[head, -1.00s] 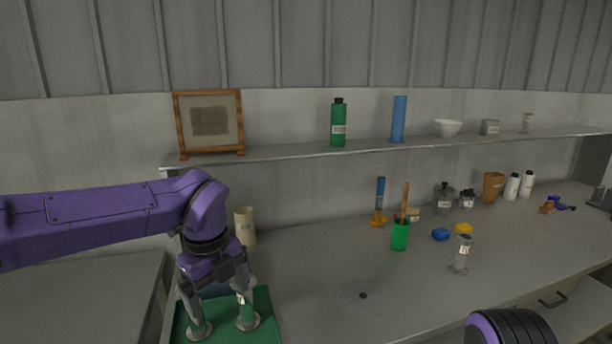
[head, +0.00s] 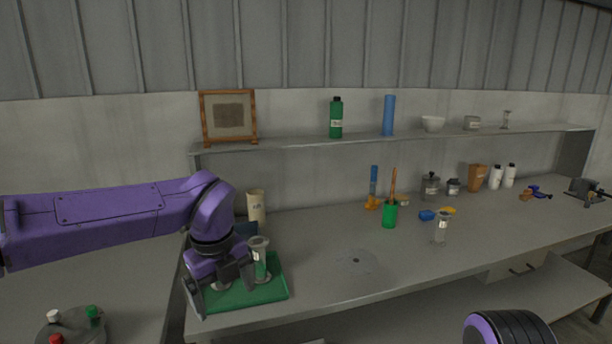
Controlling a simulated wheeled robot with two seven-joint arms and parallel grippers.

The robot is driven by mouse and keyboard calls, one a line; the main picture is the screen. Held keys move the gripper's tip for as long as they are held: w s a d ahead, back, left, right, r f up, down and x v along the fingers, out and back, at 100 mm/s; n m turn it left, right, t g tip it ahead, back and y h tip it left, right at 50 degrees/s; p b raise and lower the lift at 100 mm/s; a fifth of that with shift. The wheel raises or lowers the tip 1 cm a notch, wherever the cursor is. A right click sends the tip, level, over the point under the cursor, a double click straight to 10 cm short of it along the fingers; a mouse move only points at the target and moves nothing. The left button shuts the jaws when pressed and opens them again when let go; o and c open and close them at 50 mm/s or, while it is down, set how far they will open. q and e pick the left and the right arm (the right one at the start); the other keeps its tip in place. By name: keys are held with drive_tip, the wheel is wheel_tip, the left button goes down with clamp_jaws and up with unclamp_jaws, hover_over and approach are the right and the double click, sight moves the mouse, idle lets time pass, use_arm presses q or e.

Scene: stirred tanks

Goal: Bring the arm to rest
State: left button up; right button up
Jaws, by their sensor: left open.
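My left gripper (head: 222,284) points down at the left part of the green tray (head: 268,297) on the bench, with its jaws open. One small glass cylinder (head: 260,262) with a flared foot stands in the tray to the right of the gripper. A second cylinder is mostly hidden behind the gripper. I cannot tell whether the fingers touch it. The purple left arm (head: 110,217) reaches in from the left. At the lower right, a purple and black part of my right arm (head: 510,328) shows, but its gripper is out of view.
A beige cup (head: 256,208) stands behind the tray. The bench middle is clear around a flat disc (head: 356,260). A glass cylinder (head: 440,230), a green cup (head: 389,216) and several containers stand farther right. A shelf (head: 320,144) runs above. A round holder (head: 72,330) with coloured caps is lower left.

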use_arm(q)
drive_tip(key=w+a+f+m+t+y, duration=0.45)
drive_tip(key=a+f+m, duration=0.3)
drive_tip(key=m, duration=0.25)
drive_tip(key=s+a+f+m+t+y+b, duration=0.1)
drive_tip(key=s+f+m, duration=0.1)
drive_tip(key=f+m, duration=0.6)
drive_tip(key=s+a+f+m+t+y, duration=0.1)
drive_tip(key=s+a+f+m, duration=0.1)
drive_tip(key=f+m, duration=0.55)
drive_tip(key=s+a+f+m+g+h, duration=0.1)
drive_tip(key=s+a+f+m+g, duration=0.1)
drive_tip(key=s+f+m, duration=0.4)
drive_tip(key=s+a+f+m+g+h+b, duration=0.1)
drive_tip(key=s+f+m, duration=0.5)
drive_tip(key=s+f, duration=0.7)
drive_tip(key=s+a+h, duration=0.1)
drive_tip(key=s, duration=0.7)
drive_tip(key=shift+s+a+f+g+b, duration=0.3)
drive_tip(key=shift+s+a+f+g, duration=0.05)
drive_tip(key=shift+s, duration=0.05)
use_arm(e)
drive_tip(key=f, duration=0.2)
drive_tip(key=shift+w+f, duration=0.3)
drive_tip(key=shift+f, duration=0.1)
